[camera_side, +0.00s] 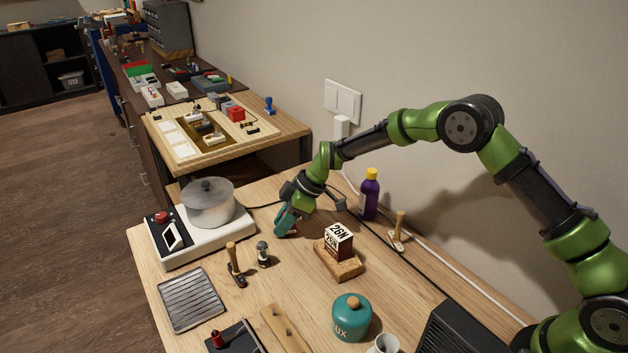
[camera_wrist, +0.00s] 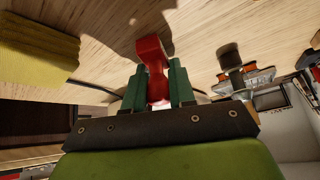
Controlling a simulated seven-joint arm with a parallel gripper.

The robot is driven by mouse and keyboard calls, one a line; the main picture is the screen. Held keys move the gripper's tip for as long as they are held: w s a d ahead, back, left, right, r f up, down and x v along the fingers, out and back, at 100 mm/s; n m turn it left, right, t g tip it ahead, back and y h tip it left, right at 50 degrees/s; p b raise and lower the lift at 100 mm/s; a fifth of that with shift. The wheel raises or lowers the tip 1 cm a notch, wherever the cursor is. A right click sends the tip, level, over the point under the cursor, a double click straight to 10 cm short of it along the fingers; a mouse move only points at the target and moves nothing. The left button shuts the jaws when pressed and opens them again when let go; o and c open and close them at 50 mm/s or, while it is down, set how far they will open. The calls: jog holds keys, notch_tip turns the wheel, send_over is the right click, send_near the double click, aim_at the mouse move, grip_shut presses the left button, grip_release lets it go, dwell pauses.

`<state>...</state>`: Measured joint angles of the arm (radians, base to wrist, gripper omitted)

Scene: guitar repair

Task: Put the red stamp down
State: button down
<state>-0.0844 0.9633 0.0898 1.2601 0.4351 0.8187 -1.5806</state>
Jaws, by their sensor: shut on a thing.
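The red stamp (camera_wrist: 152,62) is between the two green fingers of my gripper (camera_wrist: 158,88) in the wrist view. The fingers are shut on it. Its red end points toward the wooden table surface. In the side view my gripper (camera_side: 284,226) is low over the back part of the near table, to the right of the pot. I cannot tell whether the stamp touches the table.
A hot plate (camera_side: 190,244) with a pot (camera_side: 208,206) stands left of my gripper. A purple bottle (camera_side: 369,198) stands to its right. A block marked 26N (camera_side: 338,240) on a wooden base (camera_side: 340,266) and wooden-handled tools (camera_side: 235,265) are nearer the front. Bare table lies around my gripper.

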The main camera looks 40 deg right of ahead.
jog(key=shift+f, duration=0.15)
jog(key=c, duration=0.9)
grip_release()
jog(key=shift+c, duration=0.2)
